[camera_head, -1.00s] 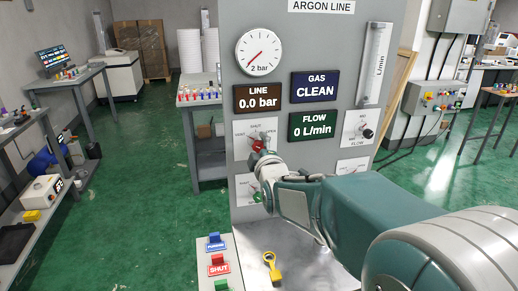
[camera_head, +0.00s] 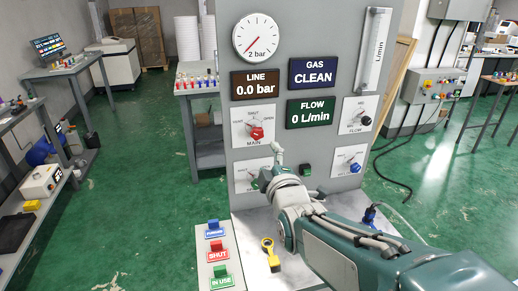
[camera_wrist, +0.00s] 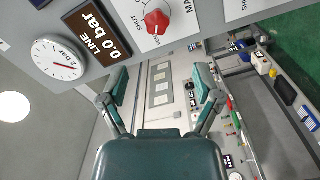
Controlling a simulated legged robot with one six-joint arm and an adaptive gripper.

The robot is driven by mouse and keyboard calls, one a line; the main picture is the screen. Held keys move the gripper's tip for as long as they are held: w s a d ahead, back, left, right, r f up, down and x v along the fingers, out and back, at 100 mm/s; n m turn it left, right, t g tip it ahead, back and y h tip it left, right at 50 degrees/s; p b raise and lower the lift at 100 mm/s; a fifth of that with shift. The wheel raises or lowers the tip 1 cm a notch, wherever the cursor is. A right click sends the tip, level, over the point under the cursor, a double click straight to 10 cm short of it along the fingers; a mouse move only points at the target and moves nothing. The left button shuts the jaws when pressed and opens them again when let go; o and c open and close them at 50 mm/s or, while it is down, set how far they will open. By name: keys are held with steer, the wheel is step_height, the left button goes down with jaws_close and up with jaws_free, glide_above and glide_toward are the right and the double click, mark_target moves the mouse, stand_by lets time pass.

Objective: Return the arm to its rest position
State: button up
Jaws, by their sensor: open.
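My gripper (camera_head: 279,150) is raised in front of the grey argon panel (camera_head: 222,90), below and right of the red MAIN knob (camera_head: 255,133) and apart from it. In the wrist view my gripper (camera_wrist: 162,88) is open, with its two green fingers spread and nothing between them. The red knob also shows in the wrist view (camera_wrist: 157,22), beyond the fingers. My arm is bent over the metal ledge, and my wrist partly hides the lower left dial.
The gauge (camera_head: 257,38) sits above the LINE display (camera_head: 258,84), which reads 0.0 bar. A yellow tag-like tool (camera_head: 269,250) lies on the ledge near my arm. Coloured tags (camera_head: 216,252) stand on a plate at left. Green floor is open on the left.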

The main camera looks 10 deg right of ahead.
steer(key=shift+s, duration=0.25)
steer(key=s+f+m+g, duration=0.4)
steer(key=s+m+g, duration=0.2)
steer(key=s, duration=0.4)
steer(key=s+f+m+g, duration=0.5)
steer(key=s+m, duration=0.3)
steer(key=s, duration=0.2)
steer(key=shift+s+g, duration=0.4)
steer(key=shift+g, duration=0.3)
